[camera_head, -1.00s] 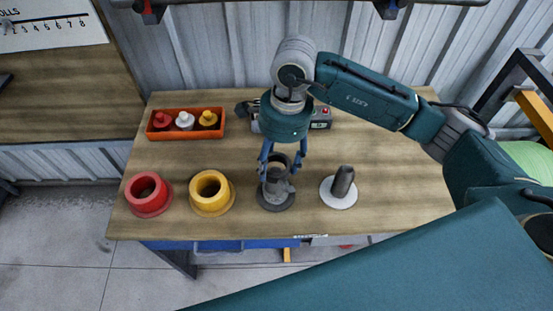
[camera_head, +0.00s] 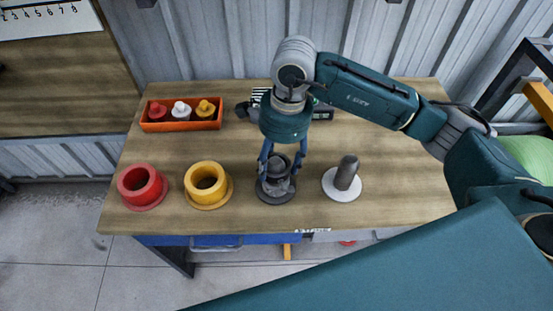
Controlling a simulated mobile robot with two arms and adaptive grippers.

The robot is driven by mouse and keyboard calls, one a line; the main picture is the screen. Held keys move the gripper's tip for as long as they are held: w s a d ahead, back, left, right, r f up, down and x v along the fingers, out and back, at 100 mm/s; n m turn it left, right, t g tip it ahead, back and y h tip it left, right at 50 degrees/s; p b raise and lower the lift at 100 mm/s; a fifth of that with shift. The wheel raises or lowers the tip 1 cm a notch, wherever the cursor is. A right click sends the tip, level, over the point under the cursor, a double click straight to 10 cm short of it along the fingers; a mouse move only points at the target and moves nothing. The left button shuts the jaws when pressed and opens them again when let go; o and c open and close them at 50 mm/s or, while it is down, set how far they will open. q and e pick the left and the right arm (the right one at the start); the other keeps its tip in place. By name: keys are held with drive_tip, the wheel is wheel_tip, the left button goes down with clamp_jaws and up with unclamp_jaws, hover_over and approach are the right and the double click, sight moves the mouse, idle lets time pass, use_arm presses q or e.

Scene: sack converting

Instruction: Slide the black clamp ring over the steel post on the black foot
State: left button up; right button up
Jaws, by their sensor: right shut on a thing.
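My right gripper (camera_head: 282,172) points down over the black foot (camera_head: 277,197), near the middle of the table's front. Its blue fingers are shut on a dark round piece, which I take for the black clamp ring (camera_head: 279,162). The ring is above the black foot, in line with the steel post (camera_head: 277,182). Ring, post and fingers overlap and are similarly dark, so I cannot tell how far the ring is around the post. My left gripper is not in view.
A yellow sleeve (camera_head: 207,178) and a red sleeve (camera_head: 141,184) stand left of the black foot. A dark post (camera_head: 347,172) on a white foot (camera_head: 342,191) stands close on the right. An orange tray (camera_head: 181,125) with small bottles is at the back left.

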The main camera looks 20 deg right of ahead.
drive_tip(key=shift+r, duration=0.1)
drive_tip(key=o, duration=1.7)
drive_tip(key=shift+o, duration=0.2)
wheel_tip(320, 180, up, 12)
drive_tip(key=d, duration=0.1)
drive_tip(key=shift+d, duration=0.2)
